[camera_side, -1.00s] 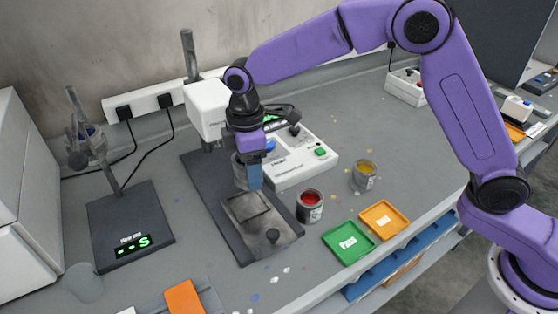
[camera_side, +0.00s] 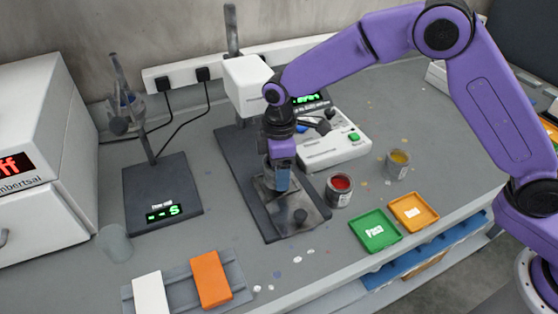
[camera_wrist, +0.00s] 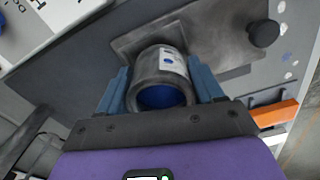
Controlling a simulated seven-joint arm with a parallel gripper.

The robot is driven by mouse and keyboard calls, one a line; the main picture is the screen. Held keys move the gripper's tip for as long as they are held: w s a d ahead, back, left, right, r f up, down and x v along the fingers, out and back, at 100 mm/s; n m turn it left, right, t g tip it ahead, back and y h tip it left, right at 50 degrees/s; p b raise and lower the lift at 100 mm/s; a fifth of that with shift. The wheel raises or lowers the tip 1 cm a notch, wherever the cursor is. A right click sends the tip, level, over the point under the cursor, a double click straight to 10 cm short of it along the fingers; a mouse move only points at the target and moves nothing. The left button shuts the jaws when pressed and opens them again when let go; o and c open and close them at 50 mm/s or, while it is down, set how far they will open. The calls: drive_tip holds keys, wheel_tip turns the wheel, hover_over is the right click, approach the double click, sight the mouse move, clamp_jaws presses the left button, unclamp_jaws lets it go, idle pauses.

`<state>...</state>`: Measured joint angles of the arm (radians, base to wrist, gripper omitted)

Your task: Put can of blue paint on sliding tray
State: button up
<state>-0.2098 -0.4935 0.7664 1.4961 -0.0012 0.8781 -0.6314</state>
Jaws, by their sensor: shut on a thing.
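The can of blue paint (camera_wrist: 152,66) is a grey open can with a white label and blue paint inside. In the wrist view it sits between my two blue fingers, which are shut on it. In the side view my gripper (camera_side: 281,183) points down over the far part of the sliding tray, and its fingers mostly hide the can. The sliding tray (camera_side: 291,206) is a worn grey metal plate with a dark knob (camera_side: 300,216) near its front end. It also shows in the wrist view (camera_wrist: 128,42). I cannot tell whether the can touches the tray.
A white machine head (camera_side: 247,78) on a post stands behind my gripper. A white control box (camera_side: 335,150) is to the right. A can of red paint (camera_side: 340,190) and a can of yellow paint (camera_side: 398,164) stand right of the tray. Green (camera_side: 376,244) and orange (camera_side: 428,221) trays lie near the bench edge.

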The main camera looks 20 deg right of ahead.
drive_tip(key=shift+f, duration=0.7)
idle(0.6)
drive_tip(key=o, duration=1.2)
wheel_tip(320, 180, up, 17)
drive_tip(key=s+d+f+m, duration=0.1)
drive_tip(key=s+d, duration=0.7)
drive_tip(key=s, duration=0.2)
drive_tip(key=s+d+f+m, duration=0.1)
drive_tip(key=s+d+f, duration=0.1)
drive_tip(key=s+d, duration=0.7)
drive_tip(key=s+d+f, duration=0.1)
drive_tip(key=s+d, duration=0.8)
drive_tip(key=s, duration=0.2)
drive_tip(key=shift+s+d+f+m, duration=0.15)
drive_tip(key=shift+s+f+m, duration=0.2)
drive_tip(key=shift+s+m, duration=0.05)
